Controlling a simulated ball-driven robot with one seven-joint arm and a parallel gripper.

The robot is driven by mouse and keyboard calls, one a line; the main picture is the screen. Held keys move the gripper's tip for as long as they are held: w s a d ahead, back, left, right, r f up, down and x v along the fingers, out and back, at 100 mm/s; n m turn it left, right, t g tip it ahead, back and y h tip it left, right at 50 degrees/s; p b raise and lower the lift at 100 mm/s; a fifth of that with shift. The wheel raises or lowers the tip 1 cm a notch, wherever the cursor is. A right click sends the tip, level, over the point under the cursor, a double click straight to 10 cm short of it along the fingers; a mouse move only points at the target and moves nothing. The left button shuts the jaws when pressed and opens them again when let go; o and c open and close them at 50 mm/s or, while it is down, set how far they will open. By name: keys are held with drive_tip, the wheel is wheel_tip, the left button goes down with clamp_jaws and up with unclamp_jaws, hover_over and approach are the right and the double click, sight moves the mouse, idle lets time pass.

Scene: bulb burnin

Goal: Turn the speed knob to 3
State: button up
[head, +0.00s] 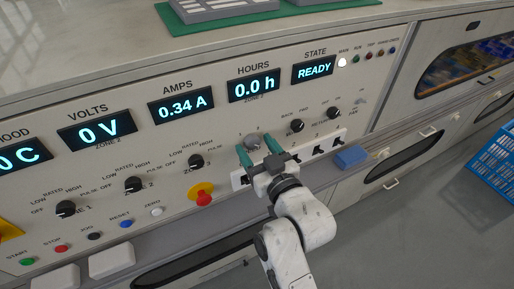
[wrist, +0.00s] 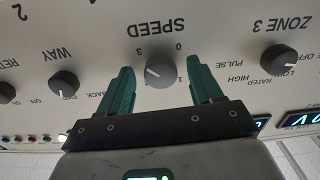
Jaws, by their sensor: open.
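The speed knob (wrist: 160,72) is a round grey knob under the SPEED label, which reads upside down in the wrist view. The marks 0, 1 and 3 show around it. A pale pointer line shows on the knob's left side in that view; I cannot tell the exact setting. In the head view the knob (head: 253,141) shows just beyond my fingertips. My gripper (head: 257,151) is open, with one green finger on each side of the knob. In the wrist view, gaps show between the knob and both fingers.
The zone 3 knob (wrist: 279,59) and the way knob (wrist: 63,84) flank the speed knob. A red emergency button (head: 201,194) is on the panel left of my gripper. A white strip with black switches runs below, with a blue block (head: 351,156) at its right.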

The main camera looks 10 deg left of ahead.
drive_tip(key=shift+c, duration=0.2)
drive_tip(key=c, duration=1)
drive_tip(key=shift+r, duration=0.1)
drive_tip(key=shift+m, duration=0.4)
drive_tip(key=o, duration=1)
drive_tip(key=shift+o, duration=0.2)
drive_tip(key=shift+s, duration=0.1)
